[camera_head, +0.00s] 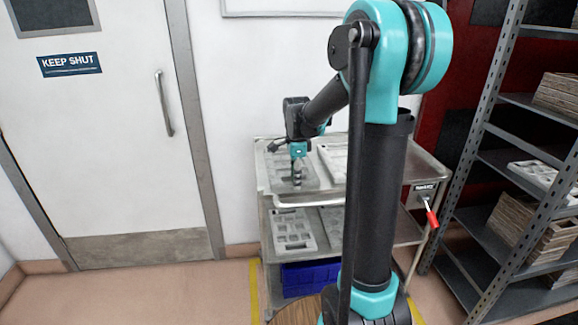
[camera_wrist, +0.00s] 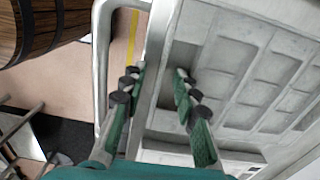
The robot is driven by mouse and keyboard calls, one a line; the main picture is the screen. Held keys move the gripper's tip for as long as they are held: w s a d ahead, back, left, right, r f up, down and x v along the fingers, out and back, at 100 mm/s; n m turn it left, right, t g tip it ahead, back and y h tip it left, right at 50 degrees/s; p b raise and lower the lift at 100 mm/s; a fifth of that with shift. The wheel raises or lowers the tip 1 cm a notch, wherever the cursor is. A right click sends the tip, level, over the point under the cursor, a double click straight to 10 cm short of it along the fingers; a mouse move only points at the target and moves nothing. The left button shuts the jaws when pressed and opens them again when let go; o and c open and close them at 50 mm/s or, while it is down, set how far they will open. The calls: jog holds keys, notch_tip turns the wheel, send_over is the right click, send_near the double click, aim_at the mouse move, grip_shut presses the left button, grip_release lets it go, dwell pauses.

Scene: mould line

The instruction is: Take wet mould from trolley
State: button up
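The metal trolley (camera_head: 325,197) stands against the wall in the head view. On its top shelf lie a grey mould with rectangular recesses (camera_head: 276,163) at the left and a second mould (camera_head: 333,153) beside it. My gripper (camera_head: 297,178) points down over the near part of the left mould, partly covering it. In the wrist view my gripper (camera_wrist: 160,80) has its two fingers apart, with a pale edge strip between them. The recessed mould (camera_wrist: 255,75) fills the right side. I cannot tell whether the fingers touch it, or whether any mould is wet.
The lower shelf holds more moulds (camera_head: 292,231), with a blue crate (camera_head: 308,278) beneath. A red handle (camera_head: 431,214) sticks out at the trolley's right. A metal rack (camera_head: 500,150) stands close right. A wooden barrel (camera_wrist: 35,25) is near the trolley. Floor before the door (camera_head: 110,120) is clear.

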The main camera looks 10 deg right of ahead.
grip_shut()
jog(key=shift+r, duration=0.1)
dwell(0.3)
notch_tip(320, 180, up, 24)
dwell(0.9)
